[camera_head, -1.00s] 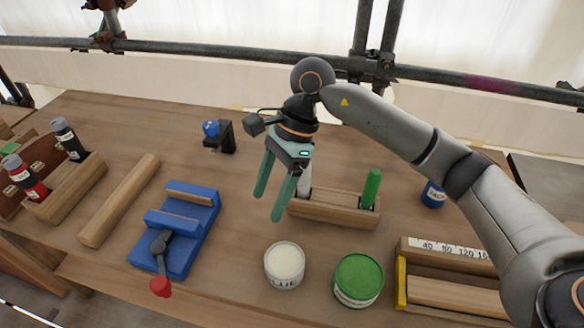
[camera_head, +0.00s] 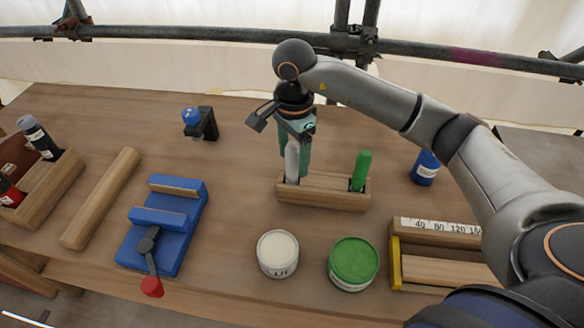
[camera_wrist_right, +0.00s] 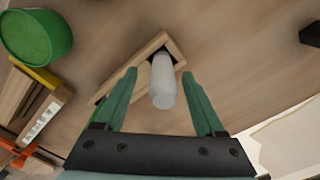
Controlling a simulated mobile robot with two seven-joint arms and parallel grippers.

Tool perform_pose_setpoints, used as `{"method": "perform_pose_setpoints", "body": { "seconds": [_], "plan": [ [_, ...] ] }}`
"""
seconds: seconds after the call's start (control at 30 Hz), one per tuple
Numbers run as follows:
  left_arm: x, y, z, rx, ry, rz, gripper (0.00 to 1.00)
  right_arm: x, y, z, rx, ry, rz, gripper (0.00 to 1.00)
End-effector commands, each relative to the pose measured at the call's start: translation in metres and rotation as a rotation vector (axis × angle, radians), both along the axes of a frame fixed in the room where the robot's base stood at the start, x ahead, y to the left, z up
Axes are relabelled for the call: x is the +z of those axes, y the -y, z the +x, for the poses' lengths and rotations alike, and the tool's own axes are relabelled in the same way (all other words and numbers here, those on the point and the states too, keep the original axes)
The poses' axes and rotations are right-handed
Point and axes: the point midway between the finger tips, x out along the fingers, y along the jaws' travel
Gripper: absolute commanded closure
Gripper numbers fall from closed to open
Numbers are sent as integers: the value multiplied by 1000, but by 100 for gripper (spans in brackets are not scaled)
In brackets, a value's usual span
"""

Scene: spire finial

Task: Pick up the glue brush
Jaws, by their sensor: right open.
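The glue brush, taken to be the one with the pale grey-white handle (camera_head: 292,162), stands upright in the left part of a wooden holder (camera_head: 322,200). My right gripper (camera_head: 294,166) is open, pointing down at this brush. In the right wrist view the pale handle (camera_wrist_right: 163,82) lies between the two green fingers (camera_wrist_right: 159,76), with gaps on both sides. The brush's lower end is hidden in the holder. A green-handled brush (camera_head: 362,170) stands at the holder's right end. My left gripper is not in view.
A white glue tin (camera_head: 277,254) and a green tin (camera_head: 353,264) stand in front of the holder. A blue vise-like block (camera_head: 165,225) and a wooden dowel (camera_head: 100,197) lie left. A blue bottle (camera_head: 425,168) stands right, behind a wooden gauge box (camera_head: 440,240).

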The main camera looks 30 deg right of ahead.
Motion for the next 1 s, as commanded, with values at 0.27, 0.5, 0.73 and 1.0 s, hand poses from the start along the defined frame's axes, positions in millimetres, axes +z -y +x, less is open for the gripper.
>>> {"method": "perform_pose_setpoints", "body": {
  "seconds": [0.27,0.5,0.73,1.0],
  "plan": [
    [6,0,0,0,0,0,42,-37,-2,2,0,-3,0,29],
    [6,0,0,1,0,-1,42,-40,-2,2,1,-1,0,29],
    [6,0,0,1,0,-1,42,-40,-2,2,1,-1,1,51],
    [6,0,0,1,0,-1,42,-39,-2,2,0,-1,1,82]
  ]
}}
